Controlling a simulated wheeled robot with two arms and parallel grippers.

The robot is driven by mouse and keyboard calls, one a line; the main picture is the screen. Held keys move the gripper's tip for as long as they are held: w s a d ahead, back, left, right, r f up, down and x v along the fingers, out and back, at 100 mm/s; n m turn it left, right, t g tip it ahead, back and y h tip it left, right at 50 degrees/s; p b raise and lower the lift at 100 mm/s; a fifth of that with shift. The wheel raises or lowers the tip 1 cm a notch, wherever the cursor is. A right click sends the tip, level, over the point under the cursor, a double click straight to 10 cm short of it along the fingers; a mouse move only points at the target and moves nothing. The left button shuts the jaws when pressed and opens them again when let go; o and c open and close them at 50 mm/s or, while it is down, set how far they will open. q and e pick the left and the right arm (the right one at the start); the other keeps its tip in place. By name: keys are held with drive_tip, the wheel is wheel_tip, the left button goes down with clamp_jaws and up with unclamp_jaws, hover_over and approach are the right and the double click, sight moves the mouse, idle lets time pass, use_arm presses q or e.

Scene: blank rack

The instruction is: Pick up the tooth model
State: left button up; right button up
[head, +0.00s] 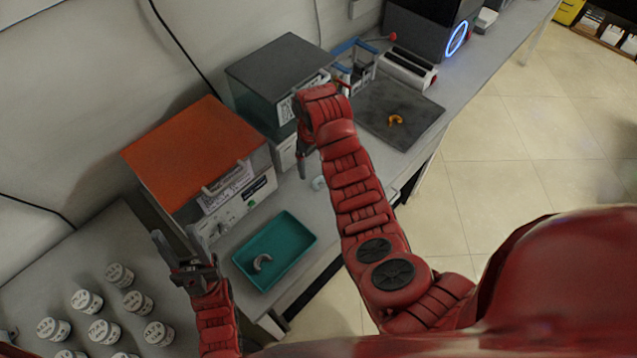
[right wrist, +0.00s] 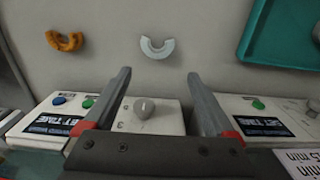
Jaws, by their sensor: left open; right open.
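A white horseshoe-shaped tooth model (right wrist: 157,48) lies on the table in the right wrist view, ahead of my right gripper. In the head view it (head: 319,183) is partly hidden beside my right arm. An orange tooth model (head: 395,120) lies on a dark mat; an orange one also shows in the right wrist view (right wrist: 65,40). A grey tooth model (head: 262,262) lies in the teal tray (head: 303,238). My right gripper (right wrist: 160,82) is open and empty, apart from the white model. My left gripper (head: 177,240) is open and empty, left of the tray.
An orange-topped box (head: 195,150) and a dark-topped box (head: 277,70) stand along the wall. Several white jars (head: 103,331) stand at lower left. A black machine (head: 430,30) stands at the back. The dark mat (head: 425,115) is mostly bare.

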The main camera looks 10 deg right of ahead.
sight(317, 178)
drive_tip(key=f+p, duration=0.1)
drive_tip(key=f, duration=0.1)
drive_tip(key=d+f+p, duration=0.1)
drive_tip(key=f, duration=0.1)
drive_tip(key=shift+s+f+p, duration=0.2)
drive_tip(key=shift+f+p, duration=0.15)
drive_tip(key=shift+f, duration=0.55)
drive_tip(key=c, duration=1.2)
drive_tip(key=shift+w+r, duration=0.1)
drive_tip(key=shift+r, duration=0.1)
